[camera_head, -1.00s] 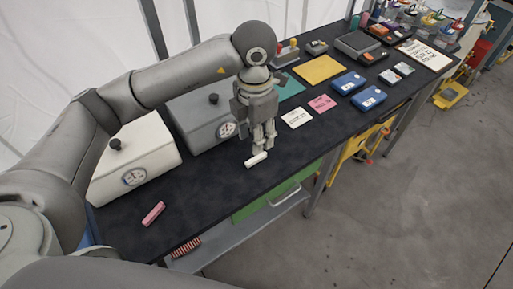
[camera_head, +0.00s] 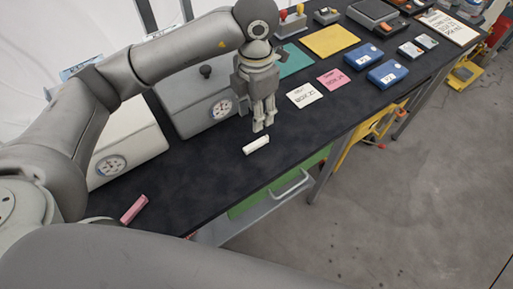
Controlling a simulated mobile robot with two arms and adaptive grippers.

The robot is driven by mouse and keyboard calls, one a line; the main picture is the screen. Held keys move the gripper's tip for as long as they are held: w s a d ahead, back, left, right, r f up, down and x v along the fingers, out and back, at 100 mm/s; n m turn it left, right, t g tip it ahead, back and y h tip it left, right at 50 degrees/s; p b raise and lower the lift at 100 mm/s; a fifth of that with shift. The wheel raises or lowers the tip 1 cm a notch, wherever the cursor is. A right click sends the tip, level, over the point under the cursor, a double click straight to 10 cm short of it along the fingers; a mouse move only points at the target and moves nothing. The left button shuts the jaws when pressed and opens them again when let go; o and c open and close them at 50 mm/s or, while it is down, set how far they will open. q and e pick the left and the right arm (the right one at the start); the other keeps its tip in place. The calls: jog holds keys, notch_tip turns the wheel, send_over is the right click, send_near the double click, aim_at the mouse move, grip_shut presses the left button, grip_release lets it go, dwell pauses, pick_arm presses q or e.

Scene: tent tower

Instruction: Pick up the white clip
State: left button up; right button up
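The white clip (camera_head: 256,145) is a small white bar lying on the black tabletop, near the table's front edge. My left gripper (camera_head: 263,127) points down just behind the clip, with its fingertips a little above it in the picture. A strip of dark table shows between the fingertips and the clip, so the clip is not held. The two fingers hang close together with a narrow gap between them; how far open they are is hard to tell. My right gripper is not in view.
A grey box with a gauge (camera_head: 191,106) stands left of my gripper, and a white gauge box (camera_head: 125,148) further left. A pink bar (camera_head: 134,209) lies at the front left. White (camera_head: 304,95) and pink (camera_head: 333,79) cards lie to the right. Table around the clip is clear.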

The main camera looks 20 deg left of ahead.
pick_arm(q)
jog(key=f, duration=0.1)
jog(key=p, duration=0.1)
send_over(256, 143)
notch_tip(256, 143, down, 5)
jog(key=shift+w, duration=0.1)
jog(key=shift+f+p, duration=0.5)
jog(key=shift+f, duration=0.1)
notch_tip(256, 143, down, 4)
jog(key=shift+r+p, duration=0.2)
jog(key=shift+p, duration=0.45)
jog(key=shift+f, duration=0.35)
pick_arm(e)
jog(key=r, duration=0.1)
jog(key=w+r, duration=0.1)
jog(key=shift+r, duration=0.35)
pick_arm(q)
jog(key=shift+c, duration=0.5)
jog(key=c, duration=0.7)
